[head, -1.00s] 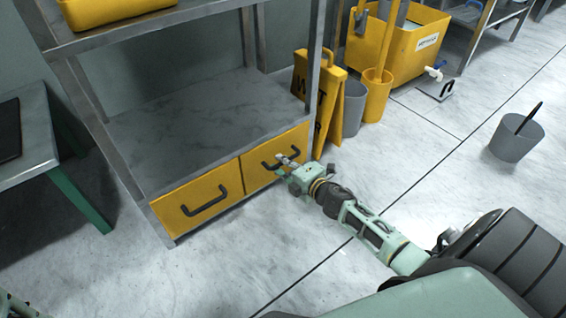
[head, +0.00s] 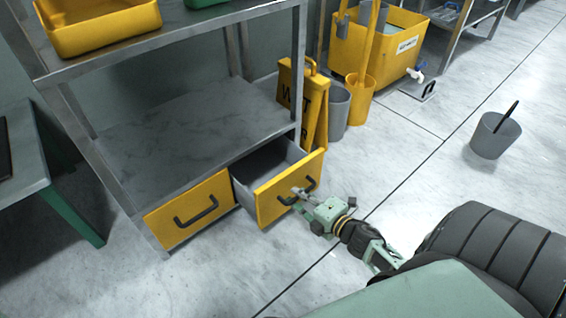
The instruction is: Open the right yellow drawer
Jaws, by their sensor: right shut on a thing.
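The right yellow drawer (head: 273,207) stands pulled out of the metal shelf unit, and its grey inside shows. Its front has a dark bar handle (head: 311,184). My right gripper (head: 301,194) is shut on this handle, in front of the drawer. The left yellow drawer (head: 167,225) is closed, with its own dark handle (head: 196,211). My left gripper is not in view.
A grey bucket (head: 493,140) stands at the right. The floor before the drawers is clear.

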